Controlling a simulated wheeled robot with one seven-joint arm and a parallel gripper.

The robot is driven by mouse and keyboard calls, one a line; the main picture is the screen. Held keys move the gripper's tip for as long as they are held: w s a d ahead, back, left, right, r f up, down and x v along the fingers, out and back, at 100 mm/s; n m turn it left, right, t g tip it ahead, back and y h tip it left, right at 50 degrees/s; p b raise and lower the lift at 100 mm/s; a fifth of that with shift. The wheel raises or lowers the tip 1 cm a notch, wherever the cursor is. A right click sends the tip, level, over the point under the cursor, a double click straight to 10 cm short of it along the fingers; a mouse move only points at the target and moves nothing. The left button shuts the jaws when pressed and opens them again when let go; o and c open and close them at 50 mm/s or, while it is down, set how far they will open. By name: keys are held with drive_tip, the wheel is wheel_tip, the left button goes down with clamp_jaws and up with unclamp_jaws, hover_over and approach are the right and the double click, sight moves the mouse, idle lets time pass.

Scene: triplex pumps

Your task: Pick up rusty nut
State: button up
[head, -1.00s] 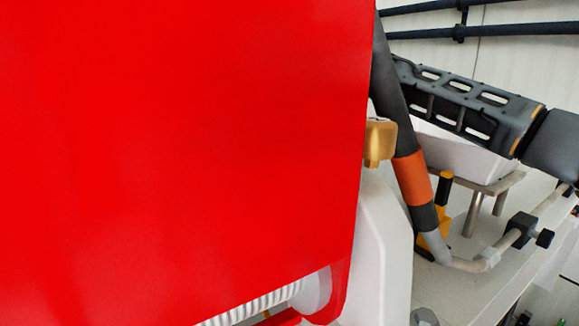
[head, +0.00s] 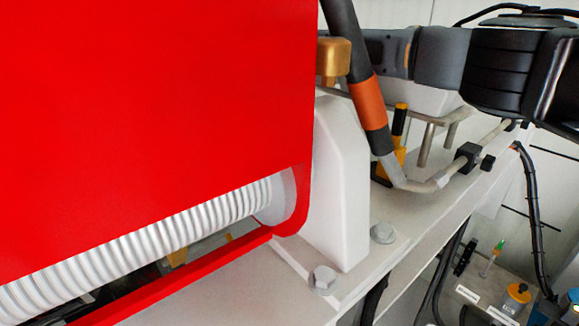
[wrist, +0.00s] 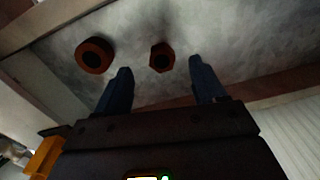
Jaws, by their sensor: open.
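In the wrist view, a small hexagonal rusty nut (wrist: 162,57) with a dark hole sits on a stained pale grey surface. A wider, rounder rusty ring or nut (wrist: 95,55) sits to its left. My gripper (wrist: 160,66) is open and empty, with its two dark blue fingers apart. The hexagonal nut appears between and slightly beyond the fingertips, and the round one lies outside the left finger. The gap in depth is hard to judge. In the head view, my gripper and the nuts are not visible; only my dark arm shows at upper right.
A large red panel (head: 150,120) fills the left of the head view, above a white ribbed hose (head: 150,245). A white block (head: 338,190), a dark pipe with an orange band (head: 368,103) and a brass-coloured block (head: 333,60) stand beside it. A beam (wrist: 285,82) borders the surface.

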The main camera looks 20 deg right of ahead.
drive_tip(key=f, duration=0.4)
drive_tip(key=shift+w+d, duration=0.15)
drive_tip(key=shift+d, duration=0.1)
drive_tip(key=c, duration=1.2)
